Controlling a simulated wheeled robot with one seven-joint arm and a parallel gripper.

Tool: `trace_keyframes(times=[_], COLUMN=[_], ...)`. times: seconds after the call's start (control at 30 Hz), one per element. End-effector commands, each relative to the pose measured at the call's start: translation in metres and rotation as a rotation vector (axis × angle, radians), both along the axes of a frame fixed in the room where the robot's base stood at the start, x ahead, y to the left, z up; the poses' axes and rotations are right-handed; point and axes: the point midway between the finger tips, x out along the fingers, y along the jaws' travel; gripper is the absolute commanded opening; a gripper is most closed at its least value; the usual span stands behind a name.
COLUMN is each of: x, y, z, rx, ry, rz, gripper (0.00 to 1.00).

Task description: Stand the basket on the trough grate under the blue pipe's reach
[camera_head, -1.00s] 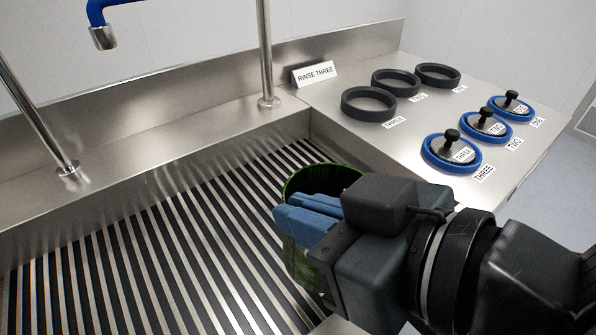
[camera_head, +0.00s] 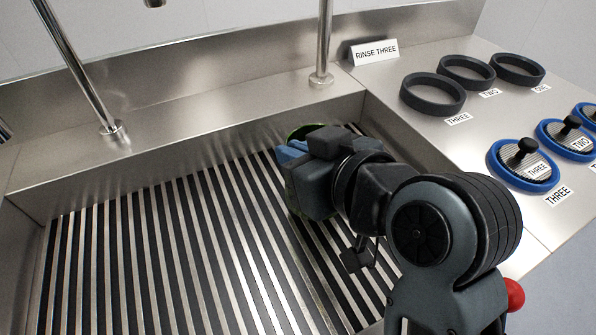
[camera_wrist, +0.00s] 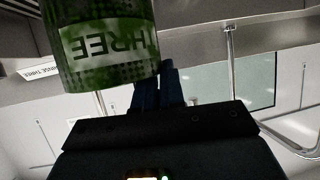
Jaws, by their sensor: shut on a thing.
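The green basket (camera_wrist: 105,45) fills the upper left of the wrist view, and its label reads THREE, upside down there. In the head view only a sliver of its rim (camera_head: 300,131) shows behind my gripper (camera_head: 291,153). My gripper's blue fingers are shut on the basket near its rim. The trough grate (camera_head: 190,250) is a field of metal bars with dark gaps, and the basket is over its back right part. My arm hides the basket's bottom, so I cannot tell whether it touches the grate.
Two steel posts (camera_head: 322,50) rise behind the trough. A RINSE THREE sign (camera_head: 374,52) stands on the ledge. The right counter holds dark rings (camera_head: 433,94) and blue-rimmed lids (camera_head: 523,165). The grate's left and middle are clear.

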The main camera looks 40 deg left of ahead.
Motion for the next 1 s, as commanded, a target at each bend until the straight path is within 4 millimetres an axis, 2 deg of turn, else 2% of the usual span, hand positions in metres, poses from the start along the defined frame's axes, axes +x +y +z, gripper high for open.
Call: trace_keyframes(times=[0.13, 0.37, 0.57, 0.6, 0.87, 1.0], x=[0.001, 0.0, 0.001, 0.001, 0.001, 0.001], y=[0.002, 0.001, 0.001, 0.001, 0.001, 0.001], z=[-0.008, -0.038, -0.041, -0.042, -0.041, -0.041], rx=[0.001, 0.0, 0.001, 0.0, 0.0, 0.0], ry=[-0.001, 0.001, -0.002, 0.0, -0.001, -0.001], rz=[-0.001, -0.002, -0.001, -0.001, -0.002, -0.002], gripper=[0.0, 0.0, 0.0, 0.1, 0.35, 0.35])
